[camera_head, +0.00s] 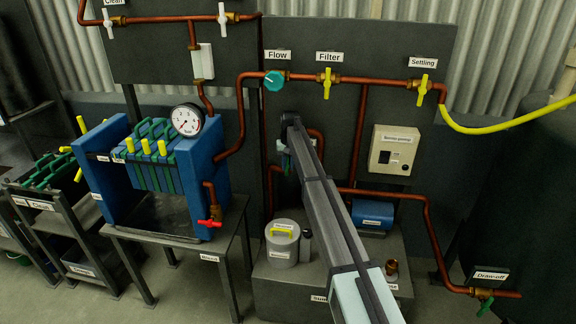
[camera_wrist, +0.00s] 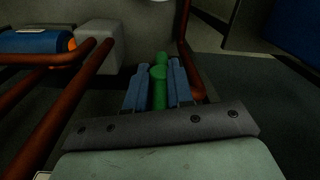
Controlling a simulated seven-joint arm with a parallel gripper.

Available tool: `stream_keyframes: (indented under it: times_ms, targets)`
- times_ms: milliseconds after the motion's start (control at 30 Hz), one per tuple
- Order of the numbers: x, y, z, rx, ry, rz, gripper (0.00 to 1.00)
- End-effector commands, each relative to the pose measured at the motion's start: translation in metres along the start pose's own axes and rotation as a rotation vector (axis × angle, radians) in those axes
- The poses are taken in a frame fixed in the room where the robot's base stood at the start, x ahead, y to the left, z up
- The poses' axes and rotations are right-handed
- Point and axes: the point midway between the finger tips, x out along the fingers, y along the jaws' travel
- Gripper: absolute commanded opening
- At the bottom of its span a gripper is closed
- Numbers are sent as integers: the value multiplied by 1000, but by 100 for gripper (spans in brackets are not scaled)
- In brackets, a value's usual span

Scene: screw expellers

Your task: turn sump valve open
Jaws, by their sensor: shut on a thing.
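A green valve handle (camera_wrist: 159,88) shows in the wrist view, standing between the two blue fingers of my gripper (camera_wrist: 158,70). The fingers are closed on it from both sides. No label shows next to this handle, so the pictures alone do not confirm that it is the sump valve. In the head view my arm reaches away from the camera to the copper piping below the Flow label. There the arm hides most of my gripper and the valve body. How far the handle is turned cannot be told.
Copper pipes (camera_wrist: 84,82) run close on the left in the wrist view, with a blue motor (camera_wrist: 36,42) beyond. In the head view a grey canister (camera_head: 282,246) and a blue pump (camera_head: 372,217) stand on the sump top. A filter press (camera_head: 212,165) stands left.

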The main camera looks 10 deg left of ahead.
Motion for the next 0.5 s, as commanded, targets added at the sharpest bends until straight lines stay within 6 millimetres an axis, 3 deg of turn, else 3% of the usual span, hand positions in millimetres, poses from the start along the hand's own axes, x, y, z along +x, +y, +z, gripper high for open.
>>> stream_keyframes:
  times_ms: [500]
  targets:
    - [0, -5, 0, -5, -16, 53, 0]
